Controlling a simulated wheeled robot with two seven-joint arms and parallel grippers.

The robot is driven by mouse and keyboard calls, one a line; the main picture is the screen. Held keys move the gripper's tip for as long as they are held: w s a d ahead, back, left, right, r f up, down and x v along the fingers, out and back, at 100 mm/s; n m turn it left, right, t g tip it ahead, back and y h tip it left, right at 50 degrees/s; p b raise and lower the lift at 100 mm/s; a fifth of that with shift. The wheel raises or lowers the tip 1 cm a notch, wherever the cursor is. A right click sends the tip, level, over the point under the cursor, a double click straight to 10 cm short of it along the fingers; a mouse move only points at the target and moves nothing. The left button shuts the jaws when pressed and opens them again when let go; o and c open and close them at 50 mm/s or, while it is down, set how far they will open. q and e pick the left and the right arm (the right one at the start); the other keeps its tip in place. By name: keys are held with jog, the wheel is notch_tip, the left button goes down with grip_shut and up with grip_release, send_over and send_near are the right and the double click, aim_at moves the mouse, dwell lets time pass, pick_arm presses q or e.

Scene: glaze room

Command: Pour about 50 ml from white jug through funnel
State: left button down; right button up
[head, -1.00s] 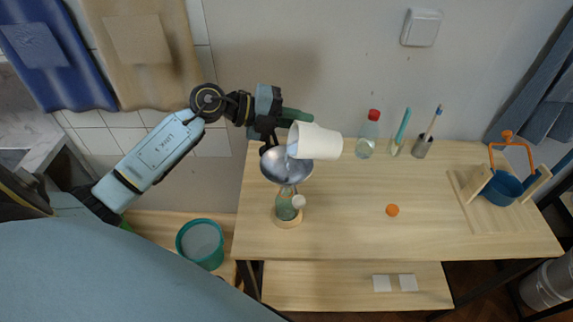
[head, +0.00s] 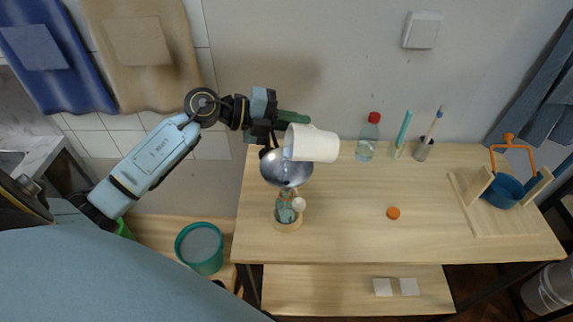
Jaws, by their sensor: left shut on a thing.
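The white jug (head: 317,145) lies tilted on its side above the table, its mouth facing left over the metal funnel (head: 290,171). My left gripper (head: 276,128) is shut on the jug, at its upper left in the picture. The funnel sits over a clear glass vessel (head: 285,210) with greenish contents, which stands on a round wooden base. A small white round thing (head: 299,204) is beside the vessel's neck. Whether liquid is flowing from the jug is hard to tell. My right gripper is not in view.
A red-capped bottle (head: 368,138), a teal tool (head: 402,132) and a cup with a brush (head: 423,148) stand along the back. An orange disc (head: 393,213) lies mid-table. A wooden rack with a blue pot (head: 503,190) is at right. A teal bucket (head: 200,248) stands lower left.

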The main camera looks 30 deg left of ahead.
pick_arm(q)
jog(key=shift+w+d+r+h+b, duration=0.2)
jog(key=shift+d+h+b, duration=0.1)
jog(key=shift+b, duration=0.4)
dwell(0.6)
jog(key=shift+a+t+b, duration=0.1)
jog(key=shift+t+b, duration=0.2)
jog(key=shift+b, duration=0.1)
jog(key=shift+w+d+r+t+h+b, duration=0.15)
jog(key=shift+d+r+t+h+b, duration=0.15)
jog(key=shift+r+h+b, duration=0.1)
dwell(0.8)
